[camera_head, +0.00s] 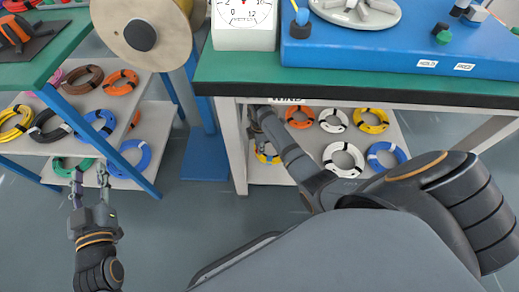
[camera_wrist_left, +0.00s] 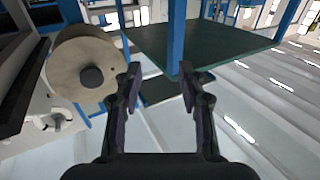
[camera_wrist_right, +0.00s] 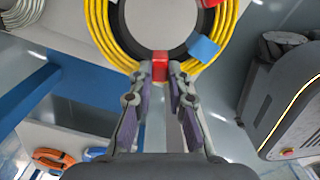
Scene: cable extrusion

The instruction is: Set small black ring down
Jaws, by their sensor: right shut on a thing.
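A black ring (camera_wrist_right: 138,49) shows in the right wrist view, directly against the inside of a yellow coil (camera_wrist_right: 107,40). A red band (camera_wrist_right: 160,66) crosses at their near edge, between the fingertips. My right gripper (camera_wrist_right: 161,78) is shut there, on the ring at this band. In the head view the right arm reaches under the green-topped table, and the shelf and arm hide most of the held ring. My left gripper (camera_head: 90,174) is open and empty, in front of the left shelf rack; its spread fingers also show in the left wrist view (camera_wrist_left: 160,72).
Orange (camera_head: 300,117), white (camera_head: 343,159), yellow (camera_head: 371,120) and blue (camera_head: 386,157) rings lie on the shelves under the right table (camera_head: 330,86). The left rack (camera_head: 150,155) holds several coils. A large spool (camera_head: 141,68) stands between. Floor in the middle is clear.

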